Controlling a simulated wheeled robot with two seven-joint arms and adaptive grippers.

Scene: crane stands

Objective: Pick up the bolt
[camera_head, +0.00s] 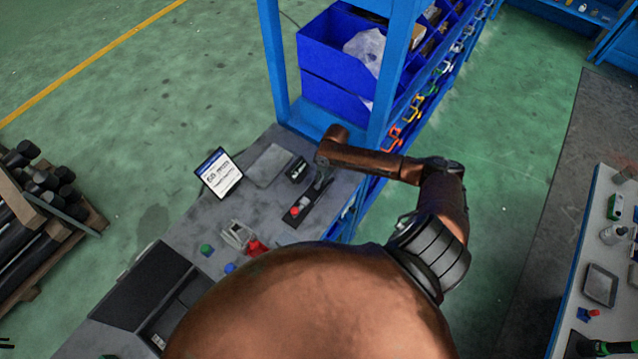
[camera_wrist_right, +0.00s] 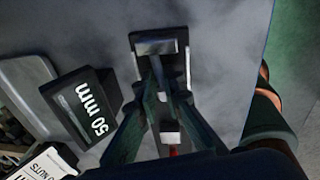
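My right gripper (camera_head: 322,180) reaches down over a long black holder (camera_head: 313,206) on the grey workbench. In the right wrist view its two dark fingers (camera_wrist_right: 165,82) slant together over the same black holder (camera_wrist_right: 183,42). A silver block (camera_wrist_right: 155,47) lies at the holder's far end. A small bright metal piece shows between the fingers, but I cannot tell whether they touch it. No bolt can be made out clearly; the fingers hide the middle of the holder. A red part (camera_head: 295,211) sits at the holder's near end. My left gripper is not in view.
A black "50 mm" block (camera_head: 296,170) stands beside the holder, with a grey tray (camera_head: 269,165) and a white sign (camera_head: 219,173) further left. Blue bins (camera_head: 335,95) and a blue post (camera_head: 274,60) rise behind. Small red, blue and green parts lie nearer.

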